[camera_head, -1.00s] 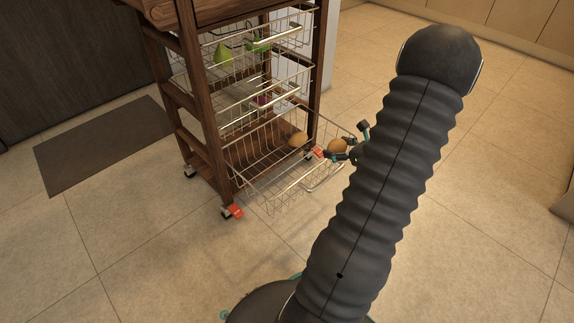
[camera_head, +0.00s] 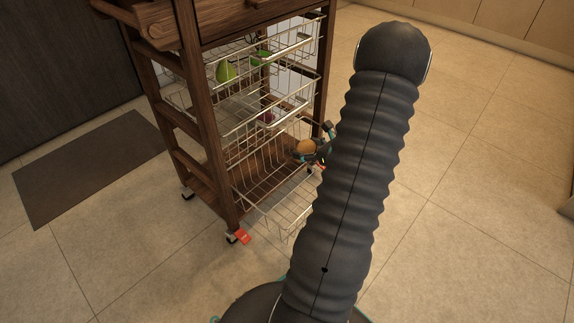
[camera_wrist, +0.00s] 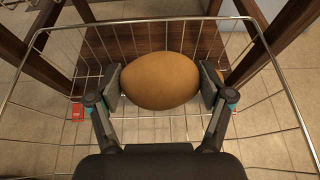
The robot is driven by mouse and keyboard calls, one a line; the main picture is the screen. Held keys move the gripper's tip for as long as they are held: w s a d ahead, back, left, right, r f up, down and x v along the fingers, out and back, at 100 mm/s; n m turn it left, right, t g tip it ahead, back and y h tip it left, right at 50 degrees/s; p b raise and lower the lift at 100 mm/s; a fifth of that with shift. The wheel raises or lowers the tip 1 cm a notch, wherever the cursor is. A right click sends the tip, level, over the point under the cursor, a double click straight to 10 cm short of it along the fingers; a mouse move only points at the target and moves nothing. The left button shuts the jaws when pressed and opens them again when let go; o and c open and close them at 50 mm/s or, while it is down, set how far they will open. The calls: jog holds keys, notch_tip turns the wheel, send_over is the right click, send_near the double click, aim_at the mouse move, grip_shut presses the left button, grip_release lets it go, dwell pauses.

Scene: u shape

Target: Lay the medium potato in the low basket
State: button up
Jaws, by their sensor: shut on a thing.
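My gripper (camera_wrist: 160,84) is shut on a brown, egg-shaped potato (camera_wrist: 160,72), one finger pad on each side of it. In the head view, the potato (camera_head: 305,147) and my gripper (camera_head: 317,150) show at the right side of the cart, over the pulled-out low basket (camera_head: 283,222). The wrist view shows the basket's wire rim (camera_wrist: 38,52) around and below the potato; I cannot tell how high above the basket floor it is. A small orange-brown patch beside the right finger may be another potato, mostly hidden.
The wooden cart (camera_head: 207,120) has wire baskets above the low one. My arm hides the area to the right. The floor in front is clear.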

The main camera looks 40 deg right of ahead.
jog(key=shift+w+a+f+b, duration=0.3)
jog(key=shift+w+a+f, duration=0.3)
jog(key=shift+w+f, duration=0.7)
jog(key=shift+w+a+f+b, duration=0.35)
jog(key=shift+w+a+f, duration=0.2)
jog(key=shift+w+f, duration=0.8)
jog(key=shift+w+a+f+b, duration=0.3)
jog(key=shift+w+a+f, duration=0.3)
jog(key=shift+w+f, duration=0.7)
jog(key=shift+s+f, duration=0.3)
jog(key=shift+f, duration=0.35)
jog(key=shift+f, duration=0.2)
jog(key=o, duration=1.1)
jog(key=shift+o, duration=0.2)
